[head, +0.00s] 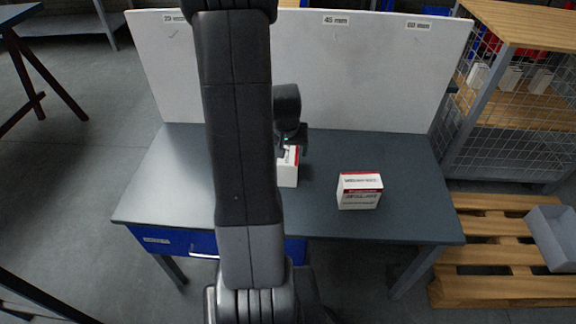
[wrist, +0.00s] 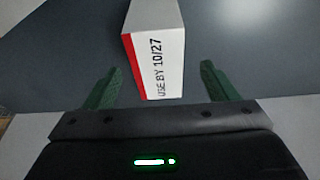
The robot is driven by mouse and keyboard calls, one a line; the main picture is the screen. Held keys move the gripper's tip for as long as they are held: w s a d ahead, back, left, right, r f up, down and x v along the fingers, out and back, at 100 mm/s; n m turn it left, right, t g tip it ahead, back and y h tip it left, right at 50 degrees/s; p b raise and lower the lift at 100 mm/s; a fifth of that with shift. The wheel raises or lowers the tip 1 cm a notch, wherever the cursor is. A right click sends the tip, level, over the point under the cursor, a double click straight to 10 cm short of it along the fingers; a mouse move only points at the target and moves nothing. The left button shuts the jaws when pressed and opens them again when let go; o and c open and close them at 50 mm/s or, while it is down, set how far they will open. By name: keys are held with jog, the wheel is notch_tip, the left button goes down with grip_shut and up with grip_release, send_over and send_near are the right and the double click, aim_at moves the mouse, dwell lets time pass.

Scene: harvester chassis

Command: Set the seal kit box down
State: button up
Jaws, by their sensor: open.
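A white box with a red band (head: 288,172) stands on the dark grey bench (head: 320,214), partly hidden behind my arm. In the wrist view the box (wrist: 155,48) shows a red edge and the words "USE BY 10/27". My gripper (head: 293,150) is just above it in the head view. In the wrist view my gripper (wrist: 158,75) is open, with a green finger on each side and visible gaps to the near end of the box. A second white box with a red band (head: 360,191) stands to the right. I cannot read which box is the seal kit.
A pale back panel (head: 360,75) with size labels stands behind the bench. A blue drawer (head: 165,240) is under its front edge. A wire-mesh cage (head: 505,140) and a wooden pallet (head: 490,255) with a grey bin (head: 553,235) are at right. The bench's left side is clear.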

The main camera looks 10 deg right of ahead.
jog(key=shift+b+x, duration=0.4)
jog(key=shift+x, duration=3.5)
jog(key=shift+d+f+b, duration=0.2)
jog(key=shift+b, duration=0.15)
jog(key=shift+w, duration=0.1)
jog(key=c, duration=1.3)
jog(key=shift+r, duration=0.15)
